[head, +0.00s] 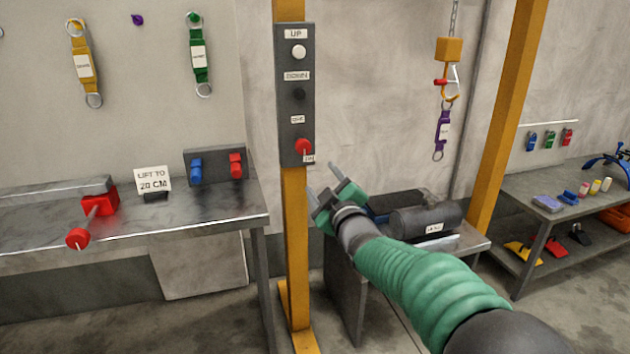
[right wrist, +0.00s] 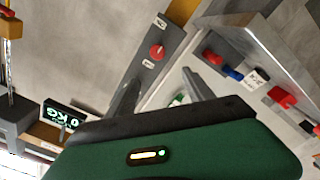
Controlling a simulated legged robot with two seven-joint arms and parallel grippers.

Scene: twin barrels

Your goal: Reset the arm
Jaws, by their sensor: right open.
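The box carries a white UP button (head: 299,52), a dark DOWN button (head: 299,94) and a red knob (head: 304,147). In the right wrist view the two fingers (right wrist: 160,100) point up toward the box, with the red knob (right wrist: 156,53) beyond them; I cannot tell whether they touch anything. My left gripper is not in view.
A metal bench (head: 150,225) at left holds a red clamp-like tool (head: 100,205) and a sign (head: 153,180). Dark cylinders (head: 427,219) lie on a low stand behind my arm. A hoist hook (head: 450,85) hangs with a purple strap (head: 441,135). A shelf (head: 510,195) stands at right.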

